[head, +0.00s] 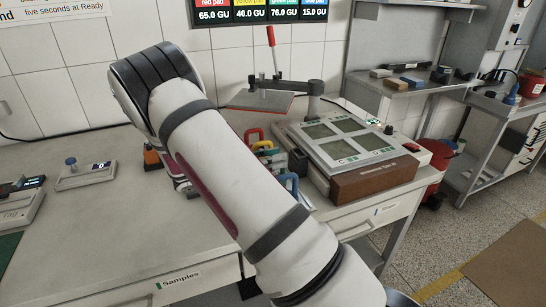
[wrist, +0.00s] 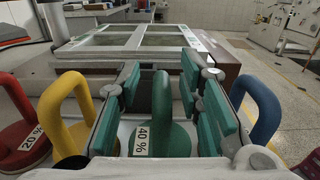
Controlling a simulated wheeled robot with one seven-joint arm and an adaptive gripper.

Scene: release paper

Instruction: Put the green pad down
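The green pad (wrist: 176,140) has an upright loop handle and a "40 %" label, and stands in a row with the other coloured pads in the wrist view. My gripper (wrist: 160,85) has its two teal-lined fingers apart, one on each side of the green handle. Gaps show between the handle and both fingers, so it is not clamped. The pad's underside is hidden. In the head view my own arm covers the green pad and most of my gripper.
A red pad (wrist: 20,130) marked "20 %" and a yellow pad (wrist: 70,115) stand left, a blue handle (wrist: 262,108) right. Behind is a device with a windowed panel (head: 345,140) and a red-levered press (head: 272,50). The bench's left part (head: 90,225) is largely clear.

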